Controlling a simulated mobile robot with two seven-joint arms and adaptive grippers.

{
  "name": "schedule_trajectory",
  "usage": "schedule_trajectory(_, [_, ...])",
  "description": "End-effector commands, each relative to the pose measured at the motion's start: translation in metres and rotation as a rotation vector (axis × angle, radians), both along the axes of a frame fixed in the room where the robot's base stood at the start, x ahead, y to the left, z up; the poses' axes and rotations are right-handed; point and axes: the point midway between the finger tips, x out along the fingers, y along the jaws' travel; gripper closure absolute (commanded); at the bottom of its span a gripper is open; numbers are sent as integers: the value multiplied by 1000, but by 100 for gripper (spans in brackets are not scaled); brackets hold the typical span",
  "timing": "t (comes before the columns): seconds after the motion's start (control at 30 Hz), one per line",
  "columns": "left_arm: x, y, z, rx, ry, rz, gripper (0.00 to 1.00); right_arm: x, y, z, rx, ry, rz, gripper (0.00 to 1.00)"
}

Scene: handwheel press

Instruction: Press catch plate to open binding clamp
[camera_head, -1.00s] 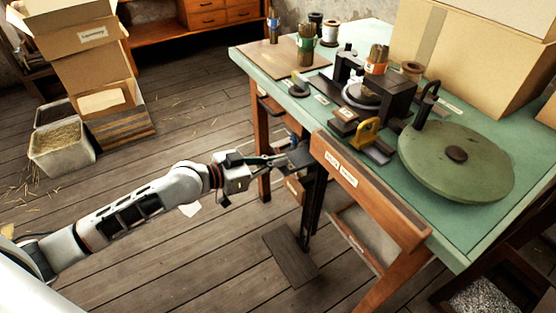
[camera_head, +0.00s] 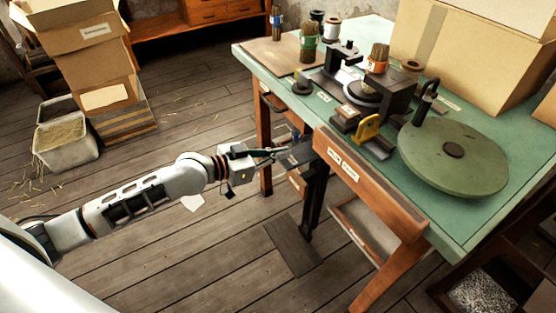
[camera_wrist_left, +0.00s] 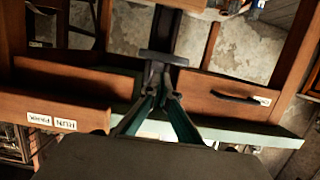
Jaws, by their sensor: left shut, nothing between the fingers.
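My left gripper (camera_head: 272,153) is shut and empty beside the near left part of the green table, below its top. Its tips are close to a dark flat plate (camera_head: 297,154) on a dark upright post; this looks like the catch plate. Contact cannot be told. In the left wrist view, the shut fingers (camera_wrist_left: 164,92) point at the dark post, and a dark crossbar (camera_wrist_left: 163,57) shows just beyond them. The dark clamp assembly (camera_head: 398,96) stands on the table, a bundle of sticks beside it. Whether its jaws are open is too small to tell. My right gripper is out of view.
A green handwheel disc (camera_head: 455,163) covers the table's right part. A labelled wooden drawer front (camera_head: 365,185) runs along the near edge. A dark flat panel (camera_head: 292,245) lies on the floor below the post.

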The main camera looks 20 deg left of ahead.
Motion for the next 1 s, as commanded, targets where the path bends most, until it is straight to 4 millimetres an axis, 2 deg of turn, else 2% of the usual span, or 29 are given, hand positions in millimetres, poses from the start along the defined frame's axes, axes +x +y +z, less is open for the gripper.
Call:
schedule_trajectory(0.03, [-10,11,7,7,-4,1,100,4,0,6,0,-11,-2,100])
schedule_trajectory(0.2, [-39,31,12,4,-1,-1,100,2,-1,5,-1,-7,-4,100])
schedule_trajectory(0.4, [-63,50,20,2,-2,0,100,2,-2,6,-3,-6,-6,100])
schedule_trajectory(0.63, [-75,59,25,-2,-3,1,100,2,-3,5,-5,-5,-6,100])
schedule_trajectory(1.0, [-76,59,25,-2,-3,1,100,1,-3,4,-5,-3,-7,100])
